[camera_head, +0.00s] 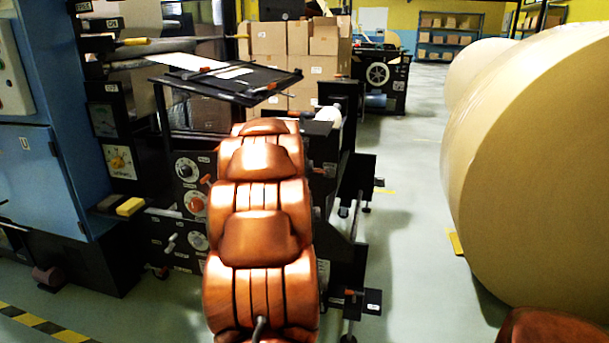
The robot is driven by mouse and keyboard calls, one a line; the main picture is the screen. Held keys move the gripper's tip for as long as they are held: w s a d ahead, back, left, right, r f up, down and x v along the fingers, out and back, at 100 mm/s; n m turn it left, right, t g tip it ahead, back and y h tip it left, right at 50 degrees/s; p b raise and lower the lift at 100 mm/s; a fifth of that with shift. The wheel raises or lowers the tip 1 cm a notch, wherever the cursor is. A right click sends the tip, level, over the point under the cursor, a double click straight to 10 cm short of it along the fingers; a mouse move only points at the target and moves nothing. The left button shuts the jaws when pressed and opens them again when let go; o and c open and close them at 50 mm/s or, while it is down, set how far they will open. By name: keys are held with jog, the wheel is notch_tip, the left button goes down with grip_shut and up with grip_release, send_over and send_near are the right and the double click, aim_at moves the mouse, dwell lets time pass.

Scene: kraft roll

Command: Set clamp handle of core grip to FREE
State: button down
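A black machine frame (165,228) with dials and levers stands left of centre, partly behind my copper-coloured arm. A small orange-tipped lever (207,180) sits on its panel beside a dark knob (186,168) on a white dial. A red knob on a white dial (195,204) is below, and a grey-tipped lever (171,242) lower left. I cannot tell which part is the core grip's clamp handle, and no FREE marking is legible. My gripper is not visible; my arm covers the middle of the machine.
Large kraft paper rolls (535,165) fill the right side. Stacked cartons (297,50) and another machine (379,75) stand behind. A blue cabinet (45,175) is at left. Dark brackets (357,302) jut out right of my arm. Grey floor (415,235) is clear between them and the rolls.

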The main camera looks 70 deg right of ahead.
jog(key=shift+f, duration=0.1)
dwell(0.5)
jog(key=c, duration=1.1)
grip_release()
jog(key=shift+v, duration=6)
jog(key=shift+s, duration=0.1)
